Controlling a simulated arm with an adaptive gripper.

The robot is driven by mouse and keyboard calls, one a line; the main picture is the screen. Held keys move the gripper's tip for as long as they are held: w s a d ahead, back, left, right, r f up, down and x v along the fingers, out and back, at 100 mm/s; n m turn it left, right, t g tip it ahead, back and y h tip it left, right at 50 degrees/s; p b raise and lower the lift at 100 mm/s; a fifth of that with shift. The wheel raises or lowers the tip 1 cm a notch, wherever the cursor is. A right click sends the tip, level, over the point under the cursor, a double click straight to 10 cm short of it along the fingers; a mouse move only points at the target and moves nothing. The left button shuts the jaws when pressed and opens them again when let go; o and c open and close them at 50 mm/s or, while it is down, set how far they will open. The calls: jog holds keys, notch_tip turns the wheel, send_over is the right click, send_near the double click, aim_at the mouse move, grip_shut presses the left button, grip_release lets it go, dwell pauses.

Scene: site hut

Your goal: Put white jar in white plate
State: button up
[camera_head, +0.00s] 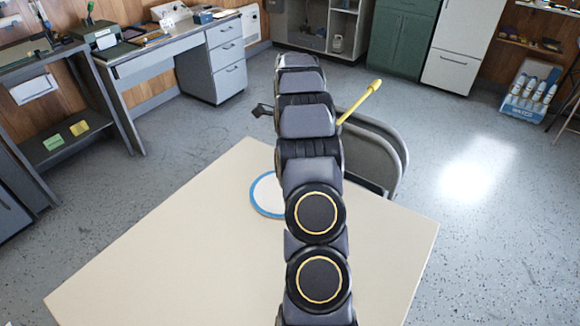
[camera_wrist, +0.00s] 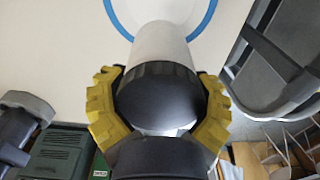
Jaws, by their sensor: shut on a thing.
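The white jar (camera_wrist: 163,46) has a black, rounded end, probably its lid, and shows in the wrist view. My gripper (camera_wrist: 160,106) has its yellow fingers shut on the black end, one on each side. The jar's white body points toward the white plate (camera_wrist: 158,8) with a blue rim and overlaps it in the picture. I cannot tell whether they touch. In the head view the plate (camera_head: 264,196) lies on the table, its right part hidden behind my arm. The jar and the gripper's grip are hidden by my arm there.
The cream table (camera_head: 165,255) is otherwise bare where it shows. A grey folding chair (camera_head: 385,150) stands at its far right edge, partly behind my arm. A yellow stick-like thing (camera_head: 360,101) shows beside my arm. A grey desk (camera_head: 165,50) stands at the back left.

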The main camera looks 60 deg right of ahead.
jog(key=shift+w+d+f, duration=0.6)
jog(key=shift+d+f, duration=0.15)
jog(key=shift+f, duration=0.8)
jog(key=shift+w+d+f, duration=0.55)
jog(key=shift+d+f, duration=0.2)
jog(key=shift+f, duration=0.85)
jog(key=shift+w+d+f, duration=0.6)
jog(key=shift+d+f, duration=0.15)
jog(key=shift+f, duration=0.8)
jog(key=o, duration=1.1)
jog(key=shift+f, duration=0.1)
